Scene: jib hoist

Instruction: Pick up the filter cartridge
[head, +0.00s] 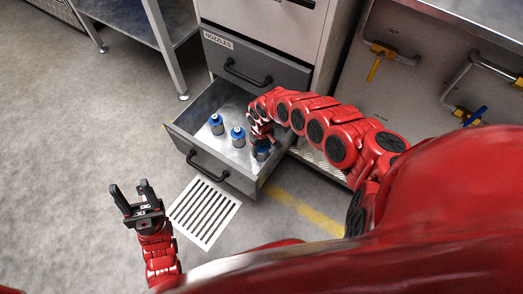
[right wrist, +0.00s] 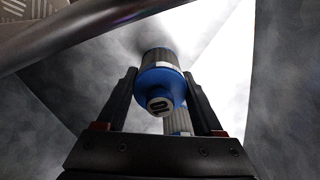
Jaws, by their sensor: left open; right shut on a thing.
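Three blue-and-grey filter cartridges stand in an open metal drawer (head: 186,133) in the head view. One cartridge (head: 216,124) is at the left, one (head: 238,135) is in the middle, and one (head: 262,151) is at the right by the drawer's front right corner. My right gripper (head: 262,138) reaches into the drawer and is shut on the right cartridge, partly covering it. In the right wrist view this cartridge (right wrist: 160,82) lies between the fingers, blue end towards the camera. Part of another cartridge (right wrist: 178,121) shows behind it. My left gripper (head: 132,188) is open and empty, outside the drawer.
A closed drawer labelled NOZZLES (head: 252,72) sits above the open one. A floor grate (head: 204,211) lies in front. The floor at the left is clear.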

